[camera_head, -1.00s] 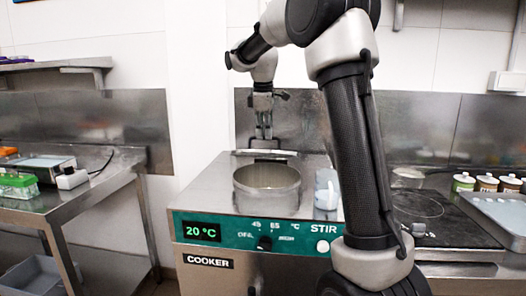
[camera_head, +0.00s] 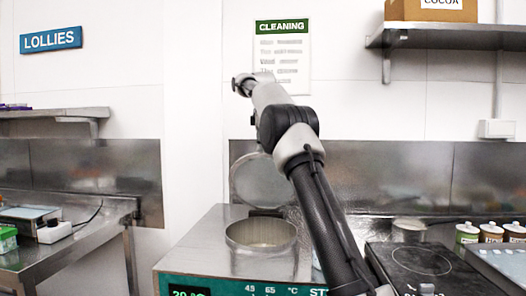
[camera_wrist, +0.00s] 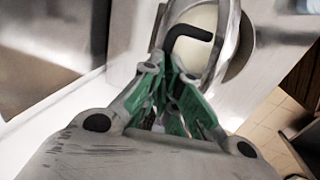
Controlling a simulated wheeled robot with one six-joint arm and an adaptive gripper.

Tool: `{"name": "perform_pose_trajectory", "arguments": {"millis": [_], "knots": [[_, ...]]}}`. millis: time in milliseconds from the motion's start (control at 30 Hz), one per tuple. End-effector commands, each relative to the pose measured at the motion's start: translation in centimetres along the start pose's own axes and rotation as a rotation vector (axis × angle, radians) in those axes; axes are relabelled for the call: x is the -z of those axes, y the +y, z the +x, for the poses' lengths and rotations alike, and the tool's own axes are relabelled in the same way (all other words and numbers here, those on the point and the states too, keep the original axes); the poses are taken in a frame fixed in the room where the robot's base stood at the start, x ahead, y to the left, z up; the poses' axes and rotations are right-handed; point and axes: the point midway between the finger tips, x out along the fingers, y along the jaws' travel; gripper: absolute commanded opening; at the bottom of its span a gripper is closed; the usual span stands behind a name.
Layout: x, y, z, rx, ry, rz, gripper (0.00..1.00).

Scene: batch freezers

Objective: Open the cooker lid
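The cooker (camera_head: 220,255) stands at the lower middle in the head view, with its round pot (camera_head: 262,235) uncovered. The round grey lid (camera_head: 258,182) stands tilted up behind the pot's rear rim, its face towards the camera; my arm covers its right side. My gripper cannot be made out in the head view. In the wrist view my gripper (camera_wrist: 172,72) has its green fingers close to a black bent handle (camera_wrist: 190,36) in front of a round metal rim. The fingertips overlap in the picture, and whether they touch or hold the handle cannot be told.
A black hob (camera_head: 425,262) and several small tubs (camera_head: 490,232) are on the right-hand counter. A side table (camera_head: 85,240) stands at the left. A wall shelf (camera_head: 450,36) with a cardboard box (camera_head: 431,10) hangs at the upper right.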

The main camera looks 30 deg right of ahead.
Motion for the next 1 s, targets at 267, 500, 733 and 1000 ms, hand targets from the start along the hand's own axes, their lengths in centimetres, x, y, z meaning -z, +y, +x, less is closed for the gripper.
{"name": "perform_pose_trajectory", "arguments": {"millis": [267, 500, 733, 1000], "knots": [[-0.23, 1.02, 2.08, 0.036, -0.014, 0.005, 0.0], [-0.23, 1.19, 2.07, 0.037, -0.015, 0.004, 0.0], [-0.24, 1.19, 2.06, 0.037, -0.015, 0.004, 0.0], [-0.11, 1.17, 1.83, 0.033, -0.013, 0.002, 0.32]]}}
